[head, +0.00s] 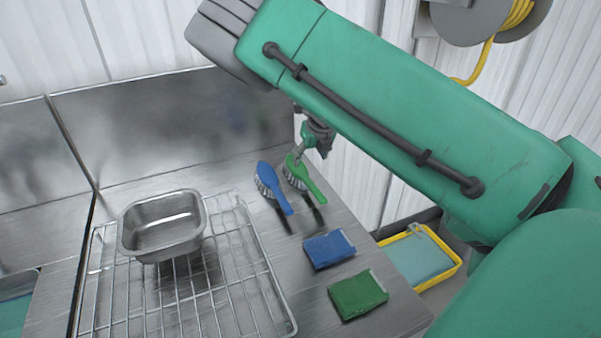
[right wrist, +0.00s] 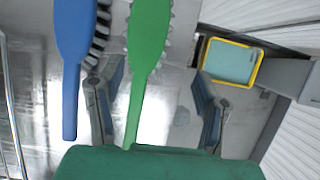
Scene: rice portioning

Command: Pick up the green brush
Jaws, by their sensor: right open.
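The green brush (head: 305,179) lies on the steel counter to the right of the blue brush (head: 271,186), with pale bristles along its side. My right gripper (head: 304,150) is over the head end of the green brush, partly hidden by my green arm. In the right wrist view the green brush (right wrist: 146,50) runs between the two spread fingers of my right gripper (right wrist: 160,105), which is open and holds nothing. The blue brush (right wrist: 73,60) lies outside the left finger there. My left gripper is not in view.
A metal pan (head: 162,226) sits on a wire rack (head: 253,262) at the left. A blue sponge (head: 329,250) and a green sponge (head: 358,294) lie near the counter's right edge. A yellow tray (head: 449,262) with blue-green content is lower, beyond that edge.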

